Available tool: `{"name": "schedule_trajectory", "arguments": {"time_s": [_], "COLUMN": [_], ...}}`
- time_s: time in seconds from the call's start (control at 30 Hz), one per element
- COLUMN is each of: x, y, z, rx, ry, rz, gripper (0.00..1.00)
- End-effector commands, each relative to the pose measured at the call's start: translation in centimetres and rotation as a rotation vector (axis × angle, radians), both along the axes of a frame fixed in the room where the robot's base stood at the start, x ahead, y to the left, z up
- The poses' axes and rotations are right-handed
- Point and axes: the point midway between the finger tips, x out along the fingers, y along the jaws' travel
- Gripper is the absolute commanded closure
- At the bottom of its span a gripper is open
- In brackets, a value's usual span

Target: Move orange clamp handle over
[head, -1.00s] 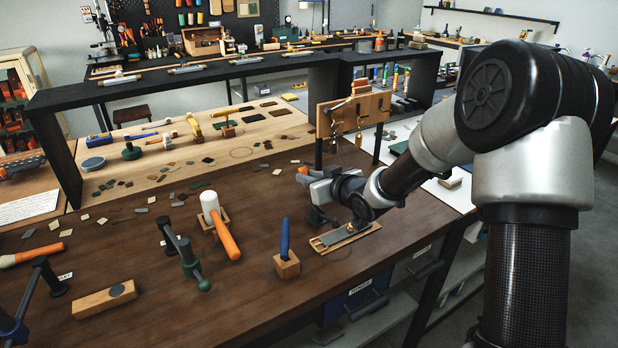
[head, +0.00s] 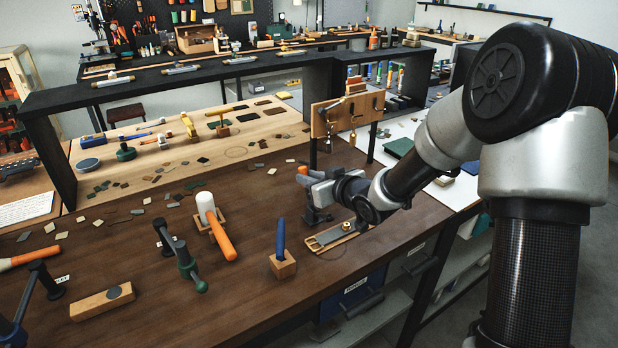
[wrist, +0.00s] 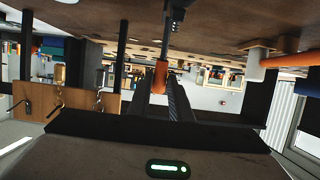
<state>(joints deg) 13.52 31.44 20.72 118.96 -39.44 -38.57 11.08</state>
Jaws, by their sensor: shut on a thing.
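The orange clamp handle (head: 303,171) stands up at the tip of my gripper (head: 309,179) in the head view. In the wrist view, which looks upside down, the orange handle (wrist: 160,76) sits between the two fingers of my gripper (wrist: 162,88). My gripper is shut on the handle. The dark clamp body (head: 318,214) is below the gripper on the brown bench, partly hidden by my gripper and wrist. In the wrist view a dark clamp part (wrist: 172,22) runs up from the handle.
A wooden tray with a grey plate (head: 335,237) lies just in front of the clamp. A wooden stand with hooks (head: 345,112) rises behind it. A white-headed mallet (head: 216,228) and a block with a blue handle (head: 282,255) are to the left. Bench space left of the gripper is clear.

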Motion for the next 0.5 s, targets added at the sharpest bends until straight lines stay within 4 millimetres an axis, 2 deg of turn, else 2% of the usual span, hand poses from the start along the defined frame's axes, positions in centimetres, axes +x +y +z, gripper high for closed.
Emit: {"name": "schedule_trajectory", "arguments": {"time_s": [0.3,0.5], "x": [-1.7,-1.8], "y": [-1.3,-1.3], "z": [0.4,0.4], "rx": [-0.002,-0.001], "ry": [0.004,0.003], "rz": [-0.004,-0.002], "gripper": [0.94,0.94]}}
